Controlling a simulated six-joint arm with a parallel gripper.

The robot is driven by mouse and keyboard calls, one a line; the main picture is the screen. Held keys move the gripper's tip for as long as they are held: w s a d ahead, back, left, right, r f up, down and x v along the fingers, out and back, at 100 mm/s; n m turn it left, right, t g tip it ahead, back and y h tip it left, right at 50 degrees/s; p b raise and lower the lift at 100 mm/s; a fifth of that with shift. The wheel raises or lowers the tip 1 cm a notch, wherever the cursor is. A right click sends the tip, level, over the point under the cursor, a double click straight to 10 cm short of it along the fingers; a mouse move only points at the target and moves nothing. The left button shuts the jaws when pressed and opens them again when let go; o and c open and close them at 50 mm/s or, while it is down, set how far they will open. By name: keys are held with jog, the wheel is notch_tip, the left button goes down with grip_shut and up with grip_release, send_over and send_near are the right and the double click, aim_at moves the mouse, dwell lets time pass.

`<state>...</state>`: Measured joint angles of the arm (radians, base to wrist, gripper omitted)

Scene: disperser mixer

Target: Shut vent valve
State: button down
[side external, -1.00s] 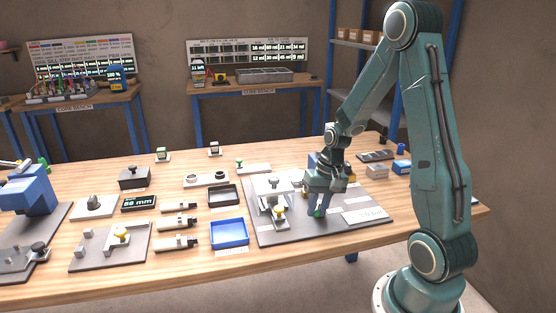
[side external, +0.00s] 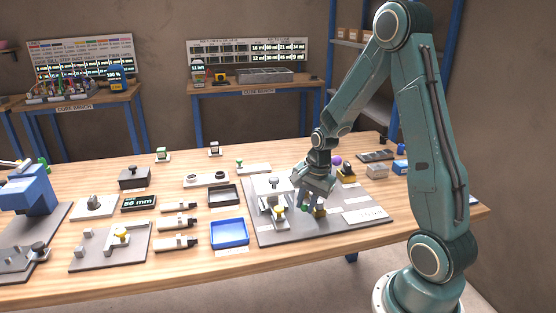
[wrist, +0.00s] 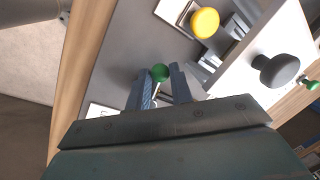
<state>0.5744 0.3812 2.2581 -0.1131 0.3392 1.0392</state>
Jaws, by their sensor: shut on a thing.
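My gripper (side external: 306,206) is over the grey plate (side external: 360,222) on the bench, pointing down and tilted. It is shut on a small round green knob (wrist: 160,72), which sits between the fingertips in the wrist view; the green also shows at the fingertips in the side view (side external: 303,209). What the knob is attached to is mostly hidden by the fingers. I cannot tell from any readable label which part is the vent valve.
A yellow knob (wrist: 205,22) and a dark rounded knob (wrist: 278,69) stand close by on the fixture. A purple ball (side external: 336,161) is behind my gripper. A blue tray (side external: 229,234) and black tray (side external: 224,195) lie left of the plate. The plate's front right is mostly clear.

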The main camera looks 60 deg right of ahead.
jog(key=shift+w+d+r, duration=0.1)
jog(key=shift+w+d, duration=0.1)
dwell(0.3)
jog(key=c, duration=1.3)
grip_release()
jog(key=shift+o, duration=0.2)
jog(key=shift+s, duration=0.1)
notch_tip(320, 180, up, 14)
jog(key=s, duration=0.2)
jog(key=shift+s+f, duration=0.25)
jog(key=shift+s, duration=0.05)
jog(key=shift+a, duration=0.15)
jog(key=s+a+r+n+t, duration=0.1)
jog(key=s+a+r+n, duration=0.2)
jog(key=s+a+n, duration=0.3)
jog(key=s+a+r+n+t, duration=0.2)
jog(key=s+a+r+n, duration=0.2)
jog(key=a+n, duration=0.8)
jog(key=shift+s+r, duration=0.2)
jog(key=shift+s, duration=1.05)
